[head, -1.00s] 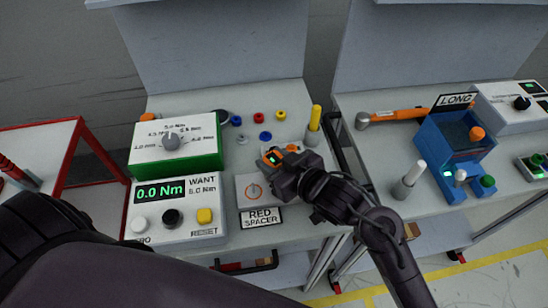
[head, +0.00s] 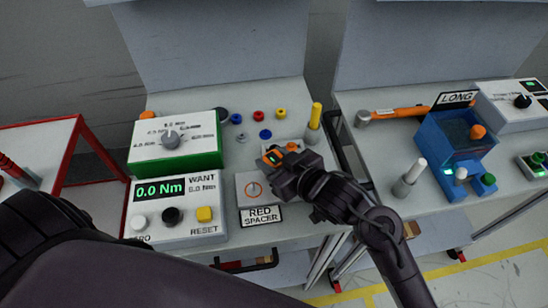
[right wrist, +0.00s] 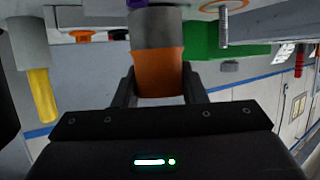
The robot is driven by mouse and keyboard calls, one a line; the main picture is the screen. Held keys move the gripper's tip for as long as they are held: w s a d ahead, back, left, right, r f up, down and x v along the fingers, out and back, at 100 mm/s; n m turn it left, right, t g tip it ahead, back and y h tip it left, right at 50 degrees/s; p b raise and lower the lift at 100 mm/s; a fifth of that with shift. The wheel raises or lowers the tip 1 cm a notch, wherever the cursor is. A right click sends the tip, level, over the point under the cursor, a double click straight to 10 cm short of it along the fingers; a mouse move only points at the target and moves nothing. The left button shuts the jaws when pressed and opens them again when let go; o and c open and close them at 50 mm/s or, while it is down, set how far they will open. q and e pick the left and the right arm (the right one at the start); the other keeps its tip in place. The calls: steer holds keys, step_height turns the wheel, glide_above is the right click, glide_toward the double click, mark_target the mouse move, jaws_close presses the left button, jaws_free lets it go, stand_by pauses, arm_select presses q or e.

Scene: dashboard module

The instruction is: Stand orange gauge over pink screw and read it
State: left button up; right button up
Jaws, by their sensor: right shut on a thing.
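My right gripper (head: 278,161) is shut on the orange gauge, above the bench and just right of the small grey plate. The gauge (right wrist: 158,72) shows in the right wrist view as an orange cylinder with a grey section, between the two fingers. In the head view the gripper hides much of it. A thin screw (right wrist: 223,22) stands apart from the gauge in the right wrist view; it looks grey, and I cannot make out pink. In the head view the screw (head: 254,189) stands within an orange ring on the plate. My left gripper is not in view.
A meter box (head: 177,210) reading 0.0 Nm stands left of the plate. Behind it is a green-and-white dial box (head: 176,143). Several coloured caps lie at the back, and a yellow post (head: 314,117) stands behind the gripper. A RED SPACER label (head: 262,216) fronts the plate.

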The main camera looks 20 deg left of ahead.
steer(key=shift+f, duration=0.15)
steer(key=o, duration=1.2)
steer(key=v, duration=0.7)
steer(key=shift+s+d, duration=0.2)
steer(key=shift+d, duration=0.15)
